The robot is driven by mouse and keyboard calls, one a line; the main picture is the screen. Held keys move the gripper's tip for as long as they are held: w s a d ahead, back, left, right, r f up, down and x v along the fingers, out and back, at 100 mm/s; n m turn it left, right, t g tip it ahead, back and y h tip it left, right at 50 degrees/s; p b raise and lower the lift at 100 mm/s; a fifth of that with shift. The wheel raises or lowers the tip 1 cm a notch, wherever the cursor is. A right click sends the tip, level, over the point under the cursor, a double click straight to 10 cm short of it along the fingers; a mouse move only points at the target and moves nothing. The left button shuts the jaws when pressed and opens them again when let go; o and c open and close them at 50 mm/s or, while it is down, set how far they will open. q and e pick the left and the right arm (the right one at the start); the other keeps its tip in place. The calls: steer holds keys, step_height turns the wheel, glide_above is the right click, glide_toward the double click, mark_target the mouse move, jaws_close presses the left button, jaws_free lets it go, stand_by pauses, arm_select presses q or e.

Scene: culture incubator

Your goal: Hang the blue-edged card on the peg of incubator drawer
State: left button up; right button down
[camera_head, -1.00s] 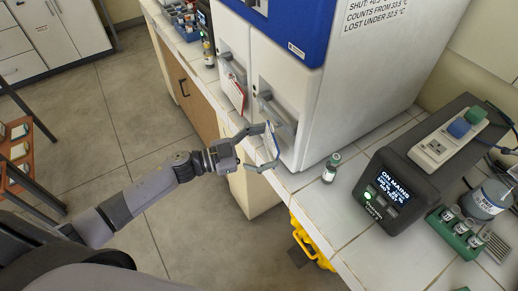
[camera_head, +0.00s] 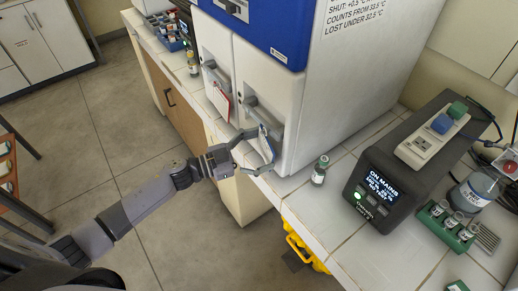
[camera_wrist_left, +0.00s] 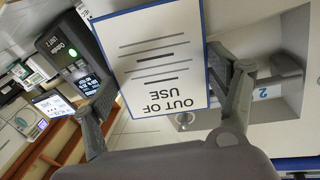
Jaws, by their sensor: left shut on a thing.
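The blue-edged card (camera_wrist_left: 152,58) reads "OUT OF USE", upside down in the left wrist view. In the head view the card (camera_head: 268,146) shows nearly edge-on. My left gripper (camera_head: 262,150) is shut on it, in front of the incubator's right-hand drawer (camera_head: 262,97). In the left wrist view my left gripper (camera_wrist_left: 165,100) has a finger at each side of the card. Behind it show a drawer's blue label "2" (camera_wrist_left: 263,92) and a grey handle (camera_wrist_left: 285,72). I cannot make out the peg clearly. My right gripper is not in view.
A red-edged card (camera_head: 222,103) hangs at the left-hand drawer. A capped vial (camera_head: 320,170) stands on the tiled bench right of my gripper. A black power unit (camera_head: 390,190) and a green vial rack (camera_head: 448,225) are farther right.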

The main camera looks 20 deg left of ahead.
arm_select(q)
steer(key=o, duration=0.9)
steer(key=shift+w, duration=0.1)
steer(key=shift+o, duration=0.2)
steer(key=v, duration=1.2)
steer(key=w+a+f+n+t+y, duration=0.1)
steer(key=a+f+n+t+y, duration=0.2)
steer(key=f, duration=0.4)
steer(key=w+a+f+n+y, duration=0.1)
steer(key=a+f+n+y, duration=0.25)
steer(key=f, duration=0.45)
steer(key=s+a+f+n+g+y, duration=0.1)
steer(key=s+a+f+y, duration=0.2)
steer(key=f, duration=0.5)
steer(key=s+a+f+n+g+y, duration=0.1)
steer(key=s+f+n+g+y, duration=0.15)
steer(key=s+f, duration=0.45)
steer(key=s+d+f+g+y+b, duration=0.1)
steer(key=s+d+f+g+y, duration=0.2)
steer(key=s+f, duration=1.05)
steer(key=s+d+f+g, duration=0.3)
steer(key=s+f, duration=0.1)
steer(key=s, duration=0.4)
steer(key=s+d+f+n+g, duration=0.1)
steer(key=s+d+f+g, duration=0.2)
steer(key=s, duration=0.6)
steer(key=shift+d+f+h, duration=0.3)
steer(key=shift+d+f, duration=0.4)
steer(key=shift+f, duration=0.15)
